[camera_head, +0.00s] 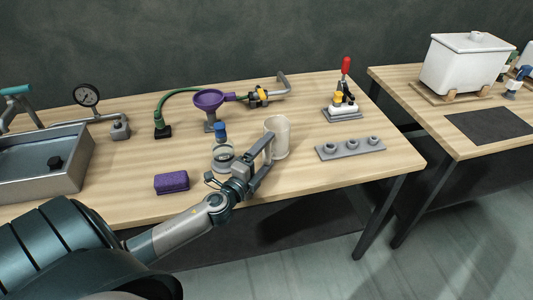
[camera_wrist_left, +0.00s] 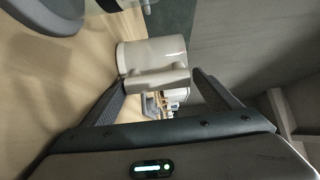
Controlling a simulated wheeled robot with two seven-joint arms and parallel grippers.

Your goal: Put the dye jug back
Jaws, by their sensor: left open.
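A cream jug (camera_head: 281,140), which looks like the dye jug, stands upright on the wooden table right of the middle. My left gripper (camera_head: 263,160) is open at the jug's near left side. In the left wrist view the jug (camera_wrist_left: 150,52) appears ahead with its handle (camera_wrist_left: 157,79) facing me. The handle lies between the two fingertips of the left gripper (camera_wrist_left: 163,83), and nothing is gripped. I cannot tell whether a finger touches the jug. My right gripper is in neither view.
A round clear vessel (camera_head: 223,158) and a blue-capped bottle (camera_head: 220,132) stand close left of the gripper. A purple sponge (camera_head: 172,182) lies nearer. A grey pegged block (camera_head: 350,149) is right of the jug. A purple funnel (camera_head: 209,99) and red-handled clamp (camera_head: 345,90) stand behind.

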